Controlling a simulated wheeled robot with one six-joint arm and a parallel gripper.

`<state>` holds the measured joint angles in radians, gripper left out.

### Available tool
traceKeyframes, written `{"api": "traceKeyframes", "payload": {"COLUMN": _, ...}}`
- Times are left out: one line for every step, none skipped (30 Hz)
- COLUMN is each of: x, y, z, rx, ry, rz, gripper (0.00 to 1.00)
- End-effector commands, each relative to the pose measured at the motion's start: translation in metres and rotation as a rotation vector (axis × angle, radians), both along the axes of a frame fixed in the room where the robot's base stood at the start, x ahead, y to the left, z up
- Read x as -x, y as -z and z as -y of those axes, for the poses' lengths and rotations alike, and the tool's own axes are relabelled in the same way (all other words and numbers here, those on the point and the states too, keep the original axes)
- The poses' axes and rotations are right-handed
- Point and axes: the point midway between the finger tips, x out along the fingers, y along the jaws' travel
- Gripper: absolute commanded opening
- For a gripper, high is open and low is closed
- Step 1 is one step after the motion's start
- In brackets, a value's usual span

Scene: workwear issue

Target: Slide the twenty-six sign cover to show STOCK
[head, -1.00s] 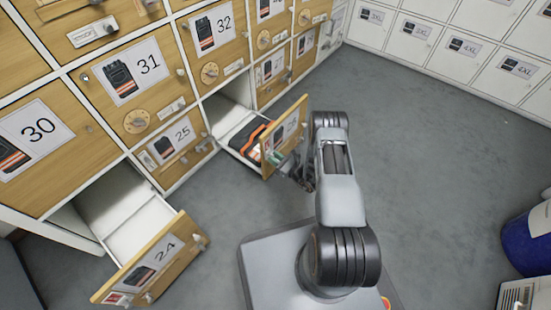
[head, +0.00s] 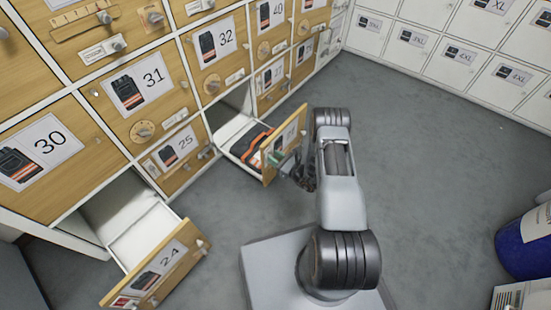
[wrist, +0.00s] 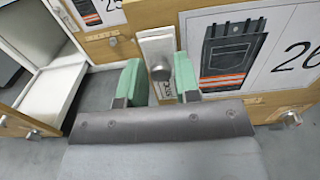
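Drawer 26 (head: 276,153) is pulled out of the cabinet, its wooden front facing my arm. Left of the label is a metal sign cover (wrist: 157,47) with a round knob (wrist: 160,72). Part of a word, apparently "STOC", shows below the knob; the rest is hidden by my gripper. My gripper (wrist: 160,80) is open, its green-padded fingers on either side of the knob with gaps visible. In the head view my gripper (head: 296,172) is partly hidden beside the drawer front.
Drawer 24 (head: 188,260) also stands open at the lower left. Closed drawers 25 (head: 172,155), 31 (head: 142,88) and 30 (head: 42,150) are nearby. Folded dark and orange clothing (head: 248,143) lies in drawer 26. A blue bin (head: 525,245) stands at right; the grey floor between is clear.

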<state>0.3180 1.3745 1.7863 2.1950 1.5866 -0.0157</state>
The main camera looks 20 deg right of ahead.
Motion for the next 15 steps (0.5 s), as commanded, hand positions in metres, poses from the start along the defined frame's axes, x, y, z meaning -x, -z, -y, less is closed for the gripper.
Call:
{"api": "traceKeyframes", "payload": {"x": -0.0001, "y": 0.0001, "z": -0.0002, "rx": 0.001, "ry": 0.000, "rz": -0.001, "gripper": 0.35}}
{"api": "traceKeyframes", "payload": {"x": 0.0000, "y": 0.0002, "z": -0.0003, "rx": 0.001, "ry": 0.000, "rz": -0.001, "gripper": 0.38}}
{"api": "traceKeyframes", "payload": {"x": 0.0000, "y": 0.0004, "z": -0.0005, "rx": 0.001, "ry": -0.001, "rz": -0.002, "gripper": 0.42}}
{"api": "traceKeyframes", "payload": {"x": 0.0000, "y": 0.0006, "z": -0.0006, "rx": 0.001, "ry": -0.001, "rz": -0.002, "gripper": 0.45}}
{"api": "traceKeyframes", "payload": {"x": 0.0000, "y": 0.0007, "z": -0.0006, "rx": 0.001, "ry": -0.001, "rz": -0.002, "gripper": 0.48}}
{"api": "traceKeyframes", "payload": {"x": -0.0001, "y": 0.0008, "z": -0.0007, "rx": 0.002, "ry": -0.001, "rz": -0.002, "gripper": 0.48}}
{"api": "traceKeyframes", "payload": {"x": -0.0001, "y": 0.0009, "z": -0.0007, "rx": 0.002, "ry": -0.001, "rz": -0.002, "gripper": 0.48}}
{"api": "traceKeyframes", "payload": {"x": -0.0001, "y": 0.0010, "z": -0.0008, "rx": 0.002, "ry": -0.001, "rz": -0.002, "gripper": 0.48}}
{"api": "traceKeyframes", "payload": {"x": -0.0001, "y": 0.0011, "z": -0.0008, "rx": 0.002, "ry": -0.001, "rz": -0.002, "gripper": 0.48}}
{"api": "traceKeyframes", "payload": {"x": -0.0001, "y": 0.0011, "z": -0.0007, "rx": 0.002, "ry": -0.001, "rz": -0.002, "gripper": 0.48}}
{"api": "traceKeyframes", "payload": {"x": 0.0000, "y": 0.0012, "z": -0.0006, "rx": 0.002, "ry": -0.001, "rz": -0.003, "gripper": 0.48}}
{"api": "traceKeyframes", "payload": {"x": 0.0003, "y": 0.0011, "z": -0.0003, "rx": 0.002, "ry": 0.000, "rz": -0.003, "gripper": 0.48}}
{"api": "traceKeyframes", "payload": {"x": 0.0008, "y": 0.0011, "z": 0.0004, "rx": 0.002, "ry": 0.000, "rz": -0.003, "gripper": 0.48}}
{"api": "traceKeyframes", "payload": {"x": 0.0019, "y": 0.0010, "z": 0.0014, "rx": 0.002, "ry": 0.001, "rz": -0.004, "gripper": 0.48}}
{"api": "traceKeyframes", "payload": {"x": 0.0040, "y": 0.0007, "z": 0.0033, "rx": 0.002, "ry": 0.002, "rz": -0.005, "gripper": 0.48}}
